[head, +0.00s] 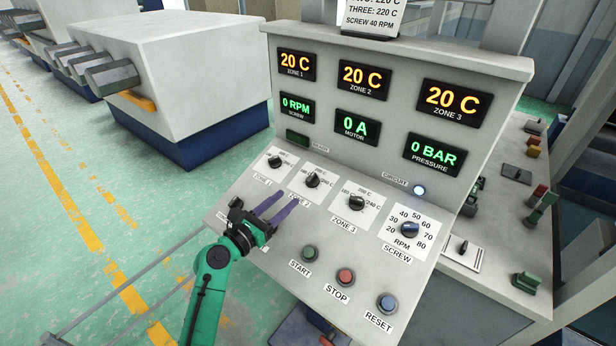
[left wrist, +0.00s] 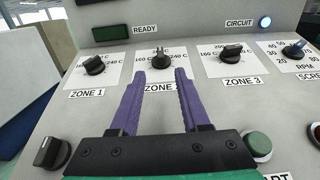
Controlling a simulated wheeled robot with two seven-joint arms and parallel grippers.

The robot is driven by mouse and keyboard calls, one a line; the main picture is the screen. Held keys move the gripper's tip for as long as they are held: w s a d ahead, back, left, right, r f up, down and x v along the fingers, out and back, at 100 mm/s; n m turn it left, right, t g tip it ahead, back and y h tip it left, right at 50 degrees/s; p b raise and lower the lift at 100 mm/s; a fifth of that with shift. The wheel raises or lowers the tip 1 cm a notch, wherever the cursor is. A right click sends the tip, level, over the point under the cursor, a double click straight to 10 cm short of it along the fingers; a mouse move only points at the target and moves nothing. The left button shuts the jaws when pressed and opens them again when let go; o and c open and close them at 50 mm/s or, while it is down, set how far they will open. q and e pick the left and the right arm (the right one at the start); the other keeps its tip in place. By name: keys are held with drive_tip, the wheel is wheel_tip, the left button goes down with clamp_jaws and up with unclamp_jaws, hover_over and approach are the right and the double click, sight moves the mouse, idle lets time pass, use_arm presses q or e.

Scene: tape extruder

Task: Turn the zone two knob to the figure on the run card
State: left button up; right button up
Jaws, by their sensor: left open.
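The zone two knob (head: 312,180) is a black dial on a white scale plate. It also shows in the left wrist view (left wrist: 162,60), between the 160 C and 240 C marks; its exact setting is hard to read. My left gripper (head: 284,203) has purple fingers, spread open and empty. In the left wrist view its fingertips (left wrist: 160,75) lie on either side of the knob's line, a little short of it, partly covering the ZONE 2 label. The run card (head: 374,16) is cut by the top edge; a clipped line above THREE shows 220 C, apparently for TWO.
The zone 1 knob (head: 275,161) and zone 3 knob (head: 356,202) flank it closely. The screw knob (head: 410,229) is further right. START (head: 310,252), STOP (head: 345,275) and RESET (head: 387,302) buttons sit on the lower panel. The zone 2 display (head: 363,77) reads 20 C.

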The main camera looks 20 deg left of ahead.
sight(307, 182)
use_arm(q)
drive_tip(key=x, duration=0.5)
drive_tip(key=shift+w+d+p, duration=0.15)
drive_tip(key=shift+w+p, duration=0.2)
drive_tip(key=x, duration=0.4)
drive_tip(key=shift+f, duration=0.25)
drive_tip(key=shift+w+d, duration=0.1)
drive_tip(key=shift+w, duration=0.15)
clamp_jaws()
use_arm(e)
drive_tip(key=shift+w+r, duration=0.6)
drive_tip(key=shift+r, duration=0.1)
